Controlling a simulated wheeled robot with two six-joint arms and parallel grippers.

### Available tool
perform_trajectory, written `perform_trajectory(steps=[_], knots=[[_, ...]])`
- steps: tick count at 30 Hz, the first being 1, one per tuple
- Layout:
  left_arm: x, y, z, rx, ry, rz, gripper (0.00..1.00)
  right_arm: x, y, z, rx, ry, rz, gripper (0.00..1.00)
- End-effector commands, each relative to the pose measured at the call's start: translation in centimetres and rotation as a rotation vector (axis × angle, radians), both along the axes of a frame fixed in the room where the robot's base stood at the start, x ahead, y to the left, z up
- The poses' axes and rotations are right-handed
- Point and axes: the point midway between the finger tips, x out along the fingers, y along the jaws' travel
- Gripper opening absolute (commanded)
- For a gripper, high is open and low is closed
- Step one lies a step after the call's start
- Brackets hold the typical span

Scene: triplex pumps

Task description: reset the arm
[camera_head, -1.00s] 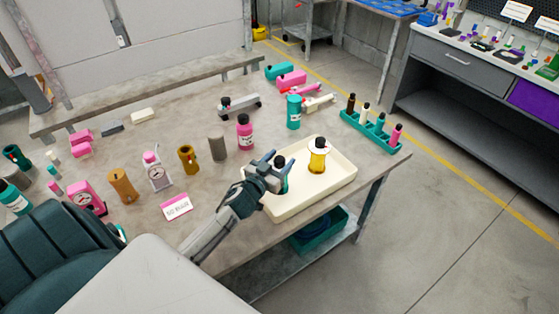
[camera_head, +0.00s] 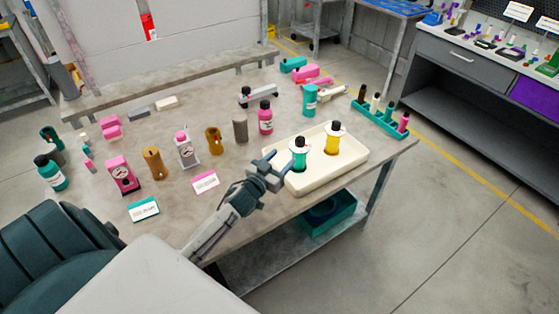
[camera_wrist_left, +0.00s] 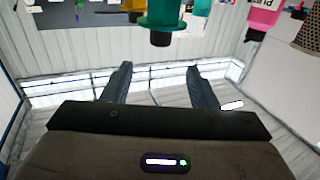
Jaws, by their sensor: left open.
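My left gripper (camera_head: 277,168) is open and empty. It hangs over the left end of the cream tray in the head view, and its two fingers (camera_wrist_left: 158,84) are spread with nothing between them in the left wrist view. A teal bottle with a black cap (camera_head: 299,155) stands upright in the tray, just right of the gripper and apart from it. A teal item (camera_wrist_left: 165,15) shows beyond the fingers in the wrist view, upside down. My right gripper is not in view.
The cream tray (camera_head: 345,171) also holds a yellow bottle (camera_head: 332,142). A teal rack (camera_head: 385,122) with several small bottles stands at the table's right corner. Pumps, bottles and two label cards (camera_head: 205,182) crowd the left and middle. A teal bin (camera_head: 328,214) sits on the lower shelf.

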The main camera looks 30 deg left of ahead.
Motion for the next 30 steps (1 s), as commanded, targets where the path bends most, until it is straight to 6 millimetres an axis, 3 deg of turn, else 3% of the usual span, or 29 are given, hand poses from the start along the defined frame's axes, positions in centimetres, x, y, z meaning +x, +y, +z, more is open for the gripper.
perform_trajectory(steps=[9, 14, 20, 23, 26, 30], knots=[[0.0, 0.0, 0.0, 0.000, 0.000, -0.001, 0.53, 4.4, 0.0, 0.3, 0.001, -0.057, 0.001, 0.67], [0.0, 0.0, 0.0, 0.000, 0.000, -0.001, 0.53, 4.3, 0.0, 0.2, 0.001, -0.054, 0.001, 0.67], [-0.3, -0.1, -0.1, -0.001, 0.011, 0.009, 0.53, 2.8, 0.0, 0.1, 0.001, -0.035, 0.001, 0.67], [-1.5, -0.3, -0.7, 0.004, 0.064, 0.051, 0.53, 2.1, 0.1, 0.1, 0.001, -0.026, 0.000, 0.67], [-4.1, -0.9, -1.7, 0.016, 0.172, 0.118, 0.53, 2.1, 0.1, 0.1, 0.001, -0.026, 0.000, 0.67], [-9.5, -2.1, -3.4, 0.037, 0.396, 0.198, 0.53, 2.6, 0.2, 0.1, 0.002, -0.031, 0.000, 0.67]])
